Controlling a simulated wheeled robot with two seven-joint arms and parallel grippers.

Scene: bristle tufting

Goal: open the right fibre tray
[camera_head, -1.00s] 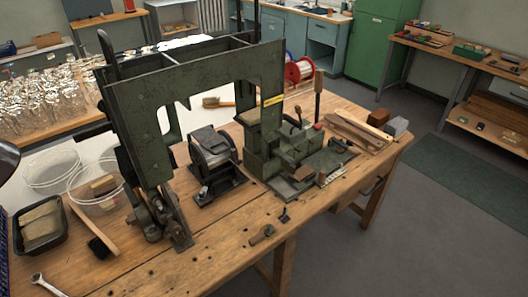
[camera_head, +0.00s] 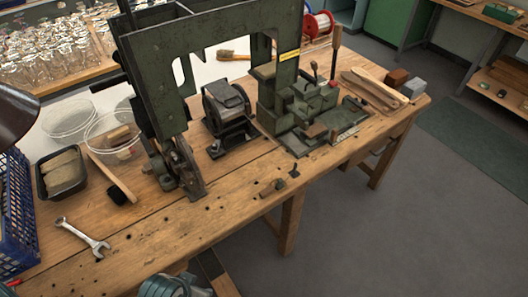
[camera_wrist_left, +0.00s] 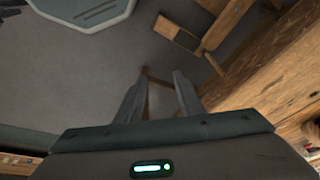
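My left gripper (camera_wrist_left: 160,82) shows in the left wrist view, with its two fingers apart and nothing between them. It points down at the grey floor beside the bench's wooden legs. A black tray (camera_head: 43,187) holding tan bundles stands at the left of the workbench (camera_head: 225,215). A drawer front (camera_head: 384,150) shows partly under the bench top at the right. I cannot tell which of these, if any, is the right fibre tray. No gripper touches either.
A large green machine frame (camera_head: 155,85) and a smaller green machine (camera_head: 300,110) stand on the bench. A wrench (camera_head: 82,238), blue crate (camera_head: 15,220) and clear round tubs (camera_head: 68,120) are at the left. Floor (camera_head: 400,235) to the right is clear.

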